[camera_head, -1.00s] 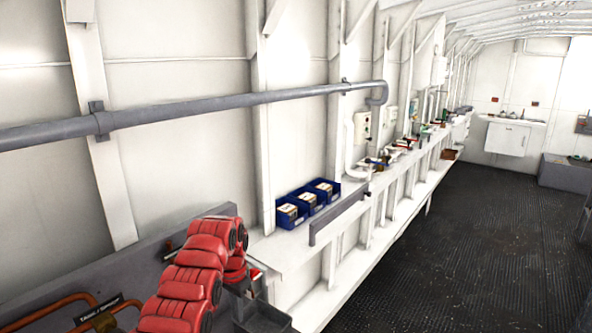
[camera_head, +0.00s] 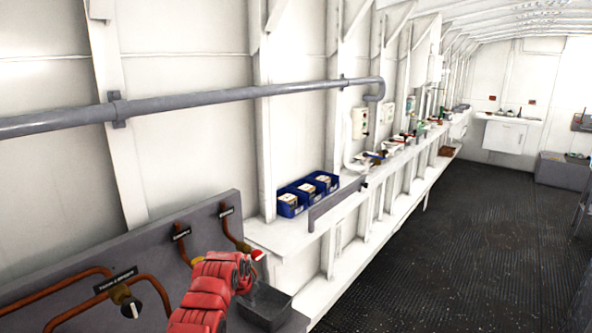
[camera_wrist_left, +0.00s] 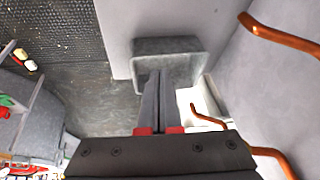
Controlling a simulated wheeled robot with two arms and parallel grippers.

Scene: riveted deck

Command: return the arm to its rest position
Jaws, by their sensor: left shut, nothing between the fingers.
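My red left arm (camera_head: 207,292) comes in at the bottom of the head view, in front of the grey pipe panel. Its gripper is mostly hidden by the wrist there. In the left wrist view my left gripper (camera_wrist_left: 156,78) shows two dark fingers pressed together, shut and empty. They point toward a grey open bin (camera_wrist_left: 168,48); I cannot tell the gap between them. The same bin (camera_head: 265,305) stands right of the arm in the head view. My right gripper is not in view.
The panel (camera_head: 150,243) carries copper pipes (camera_head: 152,285), a black-and-brass knob (camera_head: 131,308) and a red-and-white handle (camera_head: 257,254) beside my wrist. Blue boxes (camera_head: 290,204) sit on the white wall ledge (camera_head: 283,241). The dark floor (camera_head: 470,240) at right is open.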

